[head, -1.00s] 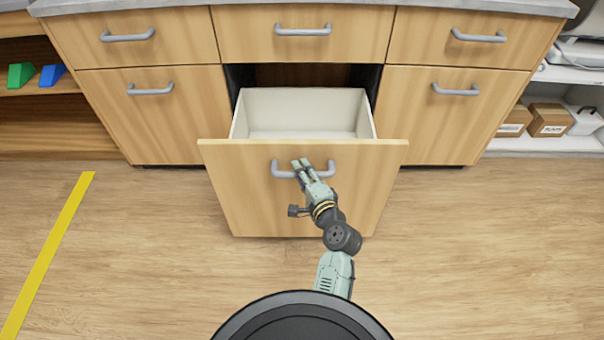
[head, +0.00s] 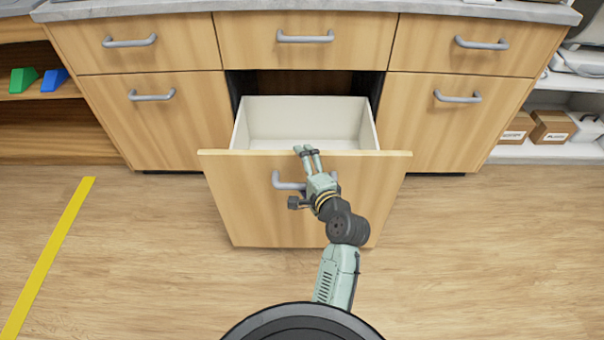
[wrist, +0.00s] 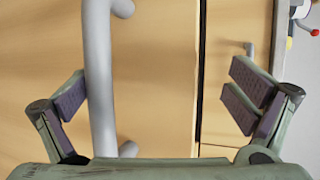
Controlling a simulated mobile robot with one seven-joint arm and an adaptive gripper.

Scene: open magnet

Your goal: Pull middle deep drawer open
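The middle deep drawer (head: 225,195) stands pulled well out, with its white box (head: 305,102) showing behind the wooden front. Its grey bar handle (head: 288,183) is partly covered by my gripper in the head view. My gripper (head: 308,150) is over the right part of the handle, its fingertips near the drawer front's top edge. In the wrist view, the gripper (wrist: 165,97) is open with fingers wide apart. The handle bar (wrist: 100,80) runs close beside the left finger, clear of the right one. Whether it touches the left finger I cannot tell.
Closed drawers with grey handles flank the open one, and a shallow closed drawer (head: 305,60) is above it. Shelves hold a green block (head: 22,79) at left and boxes (head: 551,126) at right. The floor around the drawer is clear, with yellow tape (head: 50,255) at left.

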